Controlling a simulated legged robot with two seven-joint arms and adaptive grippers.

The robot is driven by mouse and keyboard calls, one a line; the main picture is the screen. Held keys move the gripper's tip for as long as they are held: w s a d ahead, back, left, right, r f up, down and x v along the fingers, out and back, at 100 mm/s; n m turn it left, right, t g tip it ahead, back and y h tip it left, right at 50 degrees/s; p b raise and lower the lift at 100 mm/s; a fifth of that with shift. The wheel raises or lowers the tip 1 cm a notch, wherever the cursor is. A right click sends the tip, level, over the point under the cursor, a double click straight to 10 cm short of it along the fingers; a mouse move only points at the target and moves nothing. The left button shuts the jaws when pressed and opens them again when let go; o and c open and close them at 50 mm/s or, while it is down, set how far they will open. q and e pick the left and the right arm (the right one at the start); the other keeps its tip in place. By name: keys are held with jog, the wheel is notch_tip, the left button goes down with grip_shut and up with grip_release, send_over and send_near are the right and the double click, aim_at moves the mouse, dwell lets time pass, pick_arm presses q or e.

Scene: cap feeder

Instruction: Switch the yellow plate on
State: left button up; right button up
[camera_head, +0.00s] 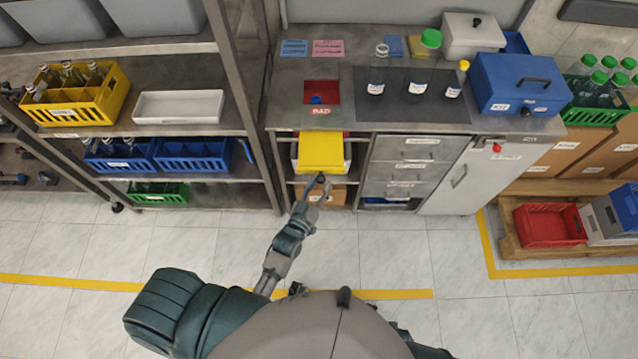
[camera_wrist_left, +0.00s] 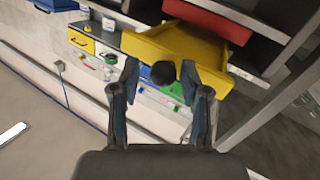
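The yellow plate (camera_head: 321,153) sticks out at the front of the bench's left bay, below the bench top. It also shows in the left wrist view (camera_wrist_left: 190,48), with a dark round knob (camera_wrist_left: 163,72) at its near edge. My left gripper (camera_head: 318,183) is just in front of the plate's near edge. In the left wrist view its two fingers (camera_wrist_left: 161,80) are apart, one on each side of the knob, with small gaps visible. Touch cannot be told. My right gripper is out of view.
A red surface (camera_wrist_left: 210,18) lies beside the plate in the wrist view. Grey drawers (camera_head: 400,165) and a white cabinet door (camera_head: 470,178) are to the right. A shelf rack (camera_head: 230,75) stands to the left. The floor in front is clear.

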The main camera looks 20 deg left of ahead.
pick_arm(q)
jog(key=shift+a+r, duration=0.1)
jog(key=shift+a, duration=0.05)
jog(key=shift+s, duration=0.1)
jog(key=s+a, duration=0.1)
jog(key=s, duration=1)
jog(key=shift+s+a, duration=0.35)
